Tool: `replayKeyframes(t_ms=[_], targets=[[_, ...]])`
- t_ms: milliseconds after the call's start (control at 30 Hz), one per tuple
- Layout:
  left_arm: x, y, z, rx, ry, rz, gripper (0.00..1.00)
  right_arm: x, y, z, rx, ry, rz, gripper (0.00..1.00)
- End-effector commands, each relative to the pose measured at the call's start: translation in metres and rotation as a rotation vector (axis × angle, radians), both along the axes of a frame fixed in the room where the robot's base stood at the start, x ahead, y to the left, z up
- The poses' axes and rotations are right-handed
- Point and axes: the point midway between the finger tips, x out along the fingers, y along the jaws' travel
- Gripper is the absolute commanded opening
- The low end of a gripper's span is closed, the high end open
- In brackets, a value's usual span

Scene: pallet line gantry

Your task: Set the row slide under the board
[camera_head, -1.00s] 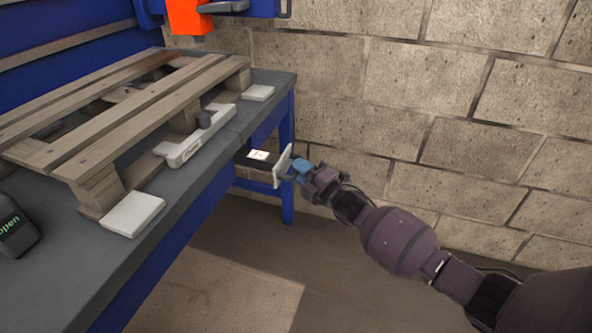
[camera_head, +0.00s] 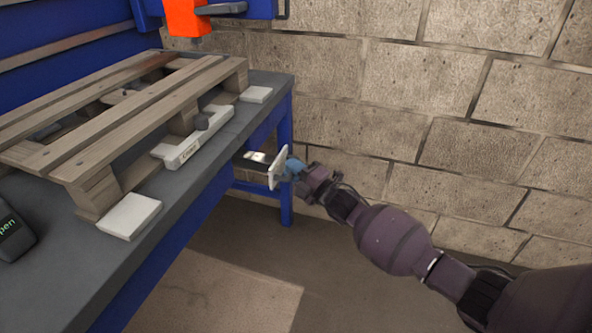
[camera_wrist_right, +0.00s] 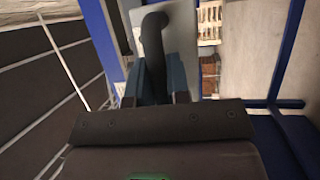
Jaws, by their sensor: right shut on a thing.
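I take the row slide to be the dark slide with a pale front plate (camera_head: 279,168) that sticks out from under the right edge of the grey board (camera_head: 205,165). White marks show on its top. My right gripper (camera_head: 290,169) is shut on the dark handle at the plate's outer side. The right wrist view shows the bent handle (camera_wrist_right: 155,45) between the blue fingers (camera_wrist_right: 158,88), with the plate (camera_wrist_right: 178,35) behind it. The slide's inner end is hidden under the board.
A wooden pallet (camera_head: 120,110) lies on the board, with white pads (camera_head: 130,215) beside its corners. A blue leg (camera_head: 286,198) stands near the slide. A brick wall (camera_head: 420,90) is behind.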

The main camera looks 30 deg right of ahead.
Motion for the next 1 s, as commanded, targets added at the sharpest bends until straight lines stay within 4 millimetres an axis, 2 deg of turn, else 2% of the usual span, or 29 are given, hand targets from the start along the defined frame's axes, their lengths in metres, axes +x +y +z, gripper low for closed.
replayKeyframes(t_ms=[200,400,833,867,900,1000], targets=[[-0.001,-0.001,-0.003,-0.009,-0.011,0.003,0.0,0.031,0.03,-0.003,0.003,0.002,0.001,0.0],[0.002,0.0,-0.001,-0.019,-0.039,0.008,0.0,0.053,0.051,-0.002,0.001,0.002,0.0,0.0],[0.003,0.0,0.0,-0.022,-0.052,0.01,0.0,0.06,0.057,0.001,0.001,0.0,0.0,0.0],[0.003,0.0,0.0,-0.022,-0.052,0.01,0.0,0.06,0.057,0.002,0.0,0.0,0.0,0.18],[0.002,0.001,0.0,-0.022,-0.051,0.01,0.0,0.06,0.057,0.002,0.001,0.0,0.0,0.24],[0.002,0.001,0.0,-0.02,-0.05,0.01,0.0,0.06,0.057,0.002,0.001,-0.001,0.0,0.27]])
